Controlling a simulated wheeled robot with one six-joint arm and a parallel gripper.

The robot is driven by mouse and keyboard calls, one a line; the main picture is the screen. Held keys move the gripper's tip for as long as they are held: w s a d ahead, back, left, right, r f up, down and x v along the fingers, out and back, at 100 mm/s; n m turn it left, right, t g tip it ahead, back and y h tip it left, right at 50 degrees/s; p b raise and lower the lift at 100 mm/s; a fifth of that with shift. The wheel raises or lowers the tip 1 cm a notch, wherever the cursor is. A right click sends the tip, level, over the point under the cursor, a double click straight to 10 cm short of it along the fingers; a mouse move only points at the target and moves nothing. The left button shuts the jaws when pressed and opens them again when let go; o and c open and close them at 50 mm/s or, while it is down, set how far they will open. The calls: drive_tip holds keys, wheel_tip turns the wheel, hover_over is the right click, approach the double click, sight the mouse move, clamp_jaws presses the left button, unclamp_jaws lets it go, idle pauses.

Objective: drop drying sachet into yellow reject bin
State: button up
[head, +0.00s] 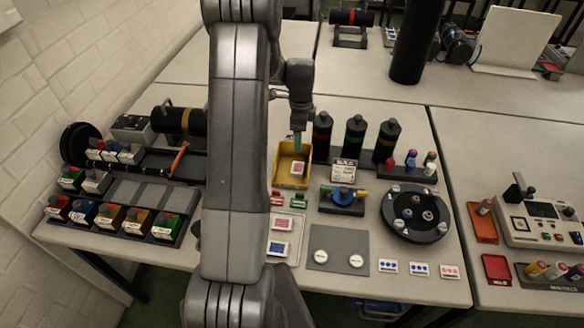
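The yellow bin (278,168) stands near the middle of the table, open at the top. A small white packet with a red patch (297,168), which looks like a drying sachet, is inside the bin's outline. At this size I cannot tell whether it lies on the bin floor. My gripper (297,143) points down over the far part of the bin, with a narrow teal piece at its tip. The picture is too small to show its fingers or whether it touches anything. A red-marked packet (283,223) and a blue-marked packet (278,248) lie on a pale tray nearer the front.
Several dark bottles (354,135) stand in a rack right of the bin, with a small sign (343,171) before them. A blue fixture (342,197) and a round black carousel (416,212) are at right. My arm hides the table left of the bin.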

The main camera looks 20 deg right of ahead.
wheel_tip(320, 180, up, 12)
drive_tip(key=b, duration=0.2)
drive_tip(key=shift+f, duration=0.15)
drive_tip(key=shift+f, duration=0.15)
wheel_tip(320, 180, down, 10)
drive_tip(key=p, duration=0.3)
drive_tip(key=shift+f, duration=0.25)
idle(0.5)
